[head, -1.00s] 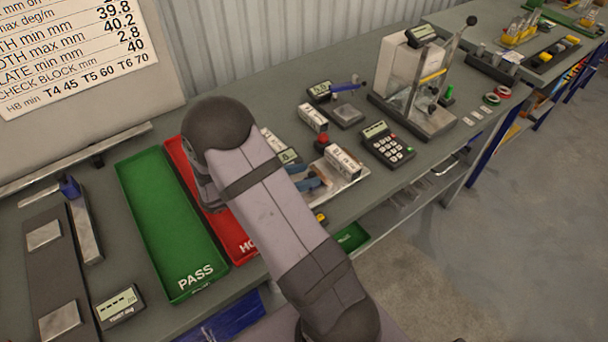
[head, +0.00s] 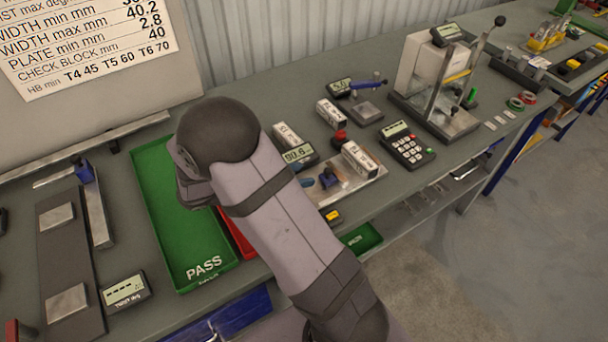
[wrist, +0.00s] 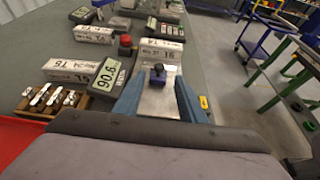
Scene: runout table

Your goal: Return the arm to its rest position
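My arm (head: 285,225) reaches up from the bottom of the head view, and its wrist end hangs over the green PASS tray (head: 190,230) and the mostly hidden red tray (head: 238,238). In the wrist view, my gripper (wrist: 160,82) shows two blue fingers spread apart, with nothing visibly held. Between and beyond them is a metal plate (wrist: 158,103) with a dark blue knob (wrist: 158,72). The knob also shows in the head view (head: 328,178). My arm hides most of the gripper in the head view.
White labelled blocks (head: 360,157) and a meter reading 90.6 (head: 299,155) stand close to the gripper. A keypad unit (head: 408,148) and a lever press (head: 440,90) stand farther right. A wooden rack (wrist: 52,101) holds metal pieces.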

